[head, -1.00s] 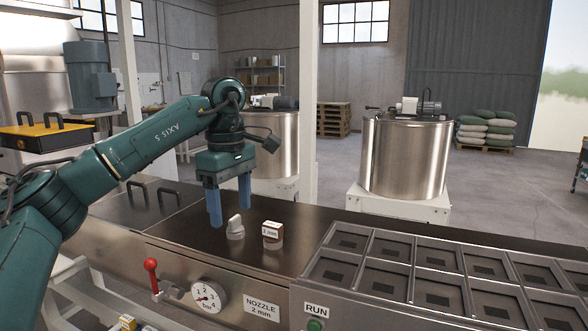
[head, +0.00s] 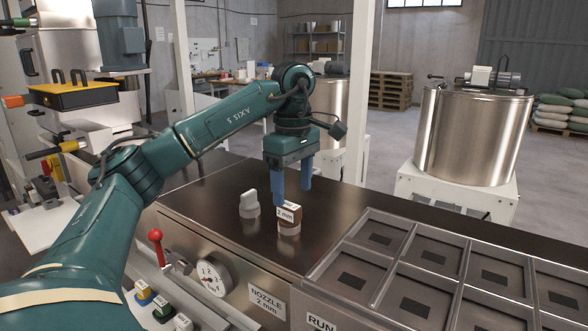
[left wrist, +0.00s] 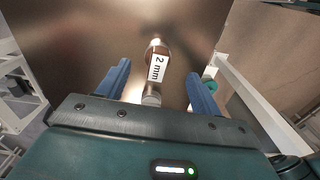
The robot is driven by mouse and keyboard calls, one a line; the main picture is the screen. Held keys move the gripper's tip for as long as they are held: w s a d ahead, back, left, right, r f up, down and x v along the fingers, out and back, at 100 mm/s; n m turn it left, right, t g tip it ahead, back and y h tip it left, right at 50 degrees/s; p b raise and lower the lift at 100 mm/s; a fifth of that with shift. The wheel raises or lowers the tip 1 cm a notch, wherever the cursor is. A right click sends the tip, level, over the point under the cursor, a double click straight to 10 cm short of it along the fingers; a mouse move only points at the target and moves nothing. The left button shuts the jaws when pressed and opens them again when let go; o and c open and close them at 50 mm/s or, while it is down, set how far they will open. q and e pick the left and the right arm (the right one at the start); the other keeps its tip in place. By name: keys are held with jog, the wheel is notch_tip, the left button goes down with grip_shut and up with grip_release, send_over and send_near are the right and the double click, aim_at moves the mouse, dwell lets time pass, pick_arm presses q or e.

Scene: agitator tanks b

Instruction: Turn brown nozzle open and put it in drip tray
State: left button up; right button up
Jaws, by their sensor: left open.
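The brown nozzle (head: 290,216) has a white "2 mm" label and a pale round base. In the left wrist view the labelled nozzle (left wrist: 157,66) lies between the lines of the open fingers. I cannot tell if they touch it. I cannot pick out a drip tray for certain. My right gripper is not in view.
A tray with several square compartments (head: 335,262) lies at the right. A red-knobbed lever (head: 155,236) and a gauge (head: 214,277) are on the counter's front. Small coloured blocks (head: 163,309) sit at lower left. Steel tanks (head: 474,138) stand behind.

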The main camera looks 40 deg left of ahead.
aim_at(293, 207)
pick_arm(q)
notch_tip(293, 207, down, 6)
jog(key=shift+r, duration=0.1)
jog(key=shift+f, duration=0.2)
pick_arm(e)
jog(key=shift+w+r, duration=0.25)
pick_arm(q)
jog(key=shift+c, duration=0.5)
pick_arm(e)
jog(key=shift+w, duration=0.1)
